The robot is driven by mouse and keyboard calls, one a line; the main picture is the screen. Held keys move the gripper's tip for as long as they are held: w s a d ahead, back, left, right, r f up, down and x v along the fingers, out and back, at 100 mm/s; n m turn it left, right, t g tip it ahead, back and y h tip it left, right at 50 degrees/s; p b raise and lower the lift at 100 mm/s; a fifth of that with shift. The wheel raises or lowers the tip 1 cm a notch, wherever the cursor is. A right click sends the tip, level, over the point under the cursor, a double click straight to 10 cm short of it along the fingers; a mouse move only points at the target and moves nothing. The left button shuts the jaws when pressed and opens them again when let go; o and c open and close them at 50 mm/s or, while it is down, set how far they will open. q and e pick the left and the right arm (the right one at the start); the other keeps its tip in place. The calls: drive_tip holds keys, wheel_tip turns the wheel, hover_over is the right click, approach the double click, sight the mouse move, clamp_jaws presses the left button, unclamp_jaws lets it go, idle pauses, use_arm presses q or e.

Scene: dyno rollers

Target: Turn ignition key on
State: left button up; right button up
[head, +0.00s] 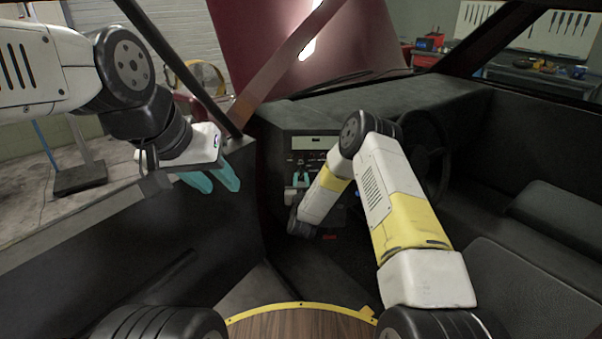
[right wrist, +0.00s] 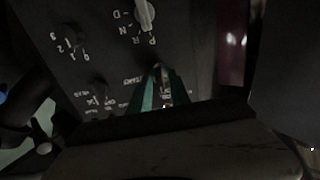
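The ignition key is not clearly visible. In the right wrist view, a small pale spot (right wrist: 157,66) shows at my right fingertips, beside an upside-down label (right wrist: 127,80) that seems to read START. My right gripper (right wrist: 159,78) has its teal fingers pointing at the dark panel, with tips close together. I cannot tell whether they hold anything. In the head view, my right gripper (head: 301,175) is at the centre console (head: 312,146), partly hidden by my arm. My left gripper (head: 226,186) is open and empty, left of the console near the door.
The panel has a white gear lever (right wrist: 146,14) marked P, R, N, D and a knob (right wrist: 74,46) with numbers. The windshield pillar (head: 275,75) rises beside my left gripper.

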clamp_jaws()
drive_tip(key=shift+m, duration=0.3)
drive_tip(key=m, duration=0.4)
drive_tip(key=shift+d+m, duration=0.1)
drive_tip(key=shift+m, duration=1.9)
drive_tip(key=shift+o, duration=1.5)
unclamp_jaws()
drive_tip(key=shift+s, duration=0.1)
